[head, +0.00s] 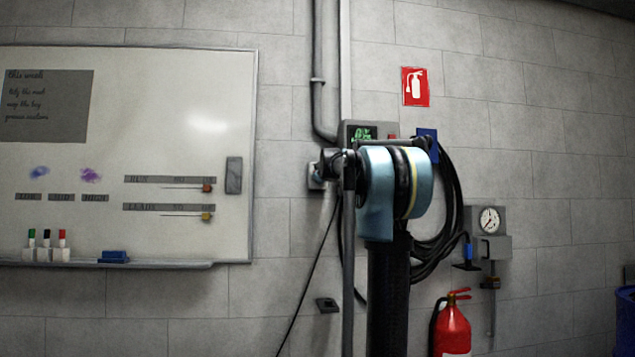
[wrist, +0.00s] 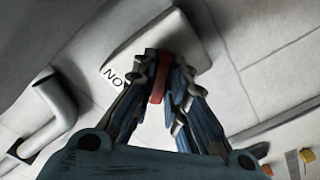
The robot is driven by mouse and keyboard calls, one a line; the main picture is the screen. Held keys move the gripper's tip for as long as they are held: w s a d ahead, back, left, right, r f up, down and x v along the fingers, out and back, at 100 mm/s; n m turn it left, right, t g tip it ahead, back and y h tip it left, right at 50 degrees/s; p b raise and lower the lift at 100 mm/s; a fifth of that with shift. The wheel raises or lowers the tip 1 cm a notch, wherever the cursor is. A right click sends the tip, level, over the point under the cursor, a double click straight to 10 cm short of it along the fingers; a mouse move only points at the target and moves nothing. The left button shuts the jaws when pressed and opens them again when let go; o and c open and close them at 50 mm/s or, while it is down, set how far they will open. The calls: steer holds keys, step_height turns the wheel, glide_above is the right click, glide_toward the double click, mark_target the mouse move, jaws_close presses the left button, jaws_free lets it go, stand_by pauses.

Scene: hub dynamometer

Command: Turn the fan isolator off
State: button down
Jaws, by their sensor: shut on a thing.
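The fan isolator is a pale grey box (wrist: 195,40) on the wall in the wrist view, with a red handle (wrist: 158,80) on it. A small white label (wrist: 115,76) beside the handle shows letters that look like "NO", partly covered by a finger. My gripper (wrist: 163,65) has its two fingers on either side of the red handle, shut on it. In the head view, the isolator box (head: 314,180) shows only at its edge, left of the column. My gripper (head: 330,163) is against it there, and my arm hides the handle.
A whiteboard (head: 200,110) hangs to the left. Grey conduits (head: 317,60) run up the wall above. A display box (head: 352,128), a coiled black hose (head: 455,200), a gauge (head: 489,220) and a red extinguisher (head: 453,330) are behind or right of my arm.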

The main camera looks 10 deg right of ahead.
steer(key=shift+d+n, duration=0.3)
steer(key=shift+n, duration=0.2)
steer(key=c, duration=1.6)
jaws_free()
steer(key=shift+d, duration=0.15)
steer(key=shift+a, duration=0.2)
steer(key=s, duration=1.2)
steer(key=shift+a+f, duration=0.1)
